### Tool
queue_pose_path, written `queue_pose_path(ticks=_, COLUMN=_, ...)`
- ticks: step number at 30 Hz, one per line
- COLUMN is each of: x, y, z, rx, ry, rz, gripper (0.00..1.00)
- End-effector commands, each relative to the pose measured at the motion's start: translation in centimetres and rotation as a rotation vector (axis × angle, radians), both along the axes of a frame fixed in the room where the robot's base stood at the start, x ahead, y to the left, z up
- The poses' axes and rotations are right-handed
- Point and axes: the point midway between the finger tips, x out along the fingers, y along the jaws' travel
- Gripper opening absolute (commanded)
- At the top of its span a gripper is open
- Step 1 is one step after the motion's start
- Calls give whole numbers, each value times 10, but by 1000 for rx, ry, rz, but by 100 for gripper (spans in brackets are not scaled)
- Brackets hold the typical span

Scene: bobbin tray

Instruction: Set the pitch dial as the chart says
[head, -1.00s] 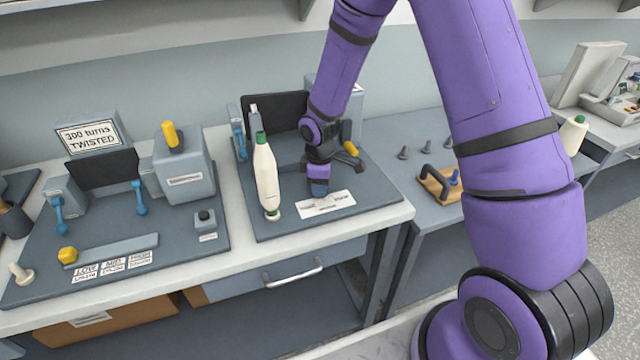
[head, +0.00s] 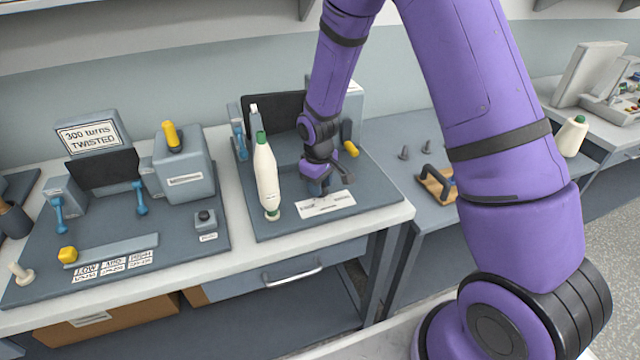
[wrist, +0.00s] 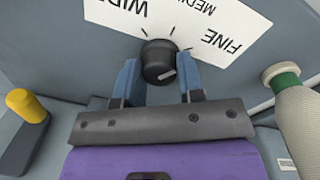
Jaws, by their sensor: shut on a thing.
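The pitch dial (wrist: 158,62) is a black round knob with a pale pointer line on its lower right side. Its white label (wrist: 215,30) reads WIDE, MEDIUM and FINE, with tick marks around the knob. The line lies toward the FINE side; the exact tick is unclear. My gripper (wrist: 160,82) is shut on the knob, with a blue finger on each side. In the head view my gripper (head: 319,186) is over the back edge of the label and hides the knob. Chart cards (head: 112,265) show LOW, MID and a third heading; their small print is unreadable.
A display (head: 90,134) reads "300 turns TWISTED". A cream bobbin with a green top (head: 266,175) stands close left of my gripper. A yellow-handled lever (head: 350,149) is behind it to the right. The right bench holds pegs and a wooden block (head: 434,185).

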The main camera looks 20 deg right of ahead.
Motion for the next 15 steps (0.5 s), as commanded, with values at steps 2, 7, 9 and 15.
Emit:
queue_pose_path(ticks=2, x=1, y=0, z=0, rx=-1, ry=0, rz=-61, gripper=12)
queue_pose_path(ticks=7, x=1, y=0, z=0, rx=-1, ry=-1, rz=-176, gripper=12)
queue_pose_path(ticks=9, x=1, y=0, z=0, rx=-1, ry=-1, rz=-214, gripper=12)
queue_pose_path(ticks=15, x=1, y=0, z=0, rx=-1, ry=-1, rz=-290, gripper=12)
